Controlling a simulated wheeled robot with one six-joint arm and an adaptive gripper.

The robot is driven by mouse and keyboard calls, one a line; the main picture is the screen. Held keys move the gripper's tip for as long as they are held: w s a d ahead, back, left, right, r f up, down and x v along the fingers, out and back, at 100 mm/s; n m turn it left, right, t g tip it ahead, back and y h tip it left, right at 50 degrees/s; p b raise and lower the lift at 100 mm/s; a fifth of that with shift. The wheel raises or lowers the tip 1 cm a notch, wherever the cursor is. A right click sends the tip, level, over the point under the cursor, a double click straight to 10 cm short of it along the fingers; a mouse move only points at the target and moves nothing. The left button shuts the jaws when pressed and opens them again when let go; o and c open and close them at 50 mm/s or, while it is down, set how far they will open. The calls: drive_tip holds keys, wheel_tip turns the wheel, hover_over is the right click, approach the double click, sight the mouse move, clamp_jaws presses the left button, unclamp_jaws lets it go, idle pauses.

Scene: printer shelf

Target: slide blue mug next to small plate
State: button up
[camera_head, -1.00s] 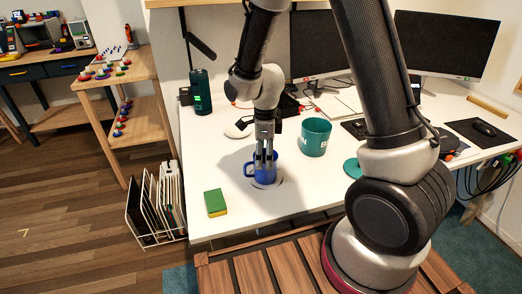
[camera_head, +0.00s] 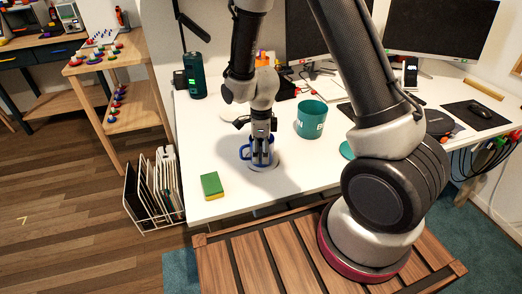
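The blue mug (camera_head: 244,153) stands upright on the white desk, left of the large teal mug. My gripper (camera_head: 262,163) points down at the blue mug, with its fingers overlapping the mug and hiding much of it. I cannot tell whether the fingers are closed on its wall or apart. A pale round rim (camera_head: 277,168) shows at the mug's base; I cannot tell whether it is a plate. A teal disc (camera_head: 347,150), possibly the small plate, lies to the right, partly hidden by my arm.
The large teal mug (camera_head: 311,120) stands behind and right of the blue mug. A green and yellow sponge (camera_head: 211,185) lies near the front left edge. A dark green bottle (camera_head: 196,82) stands at the back left. Bare desk lies between the sponge and blue mug.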

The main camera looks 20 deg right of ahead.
drive_tip(key=shift+w, duration=0.15)
drive_tip(key=shift+w+a, duration=0.2)
drive_tip(key=shift+w, duration=1.5)
drive_tip(key=shift+w+a, duration=0.15)
drive_tip(key=shift+w, duration=1.5)
drive_tip(key=shift+w, duration=0.15)
drive_tip(key=shift+w+a, duration=0.15)
drive_tip(key=shift+w, duration=1.5)
drive_tip(key=shift+w+a, duration=0.15)
drive_tip(key=shift+w, duration=1.5)
drive_tip(key=shift+w+f, duration=0.1)
drive_tip(key=shift+w, duration=0.05)
drive_tip(key=shift+w+a, duration=0.15)
drive_tip(key=shift+w, duration=0.9)
drive_tip(key=o, duration=1.3)
drive_tip(key=shift+w, duration=0.1)
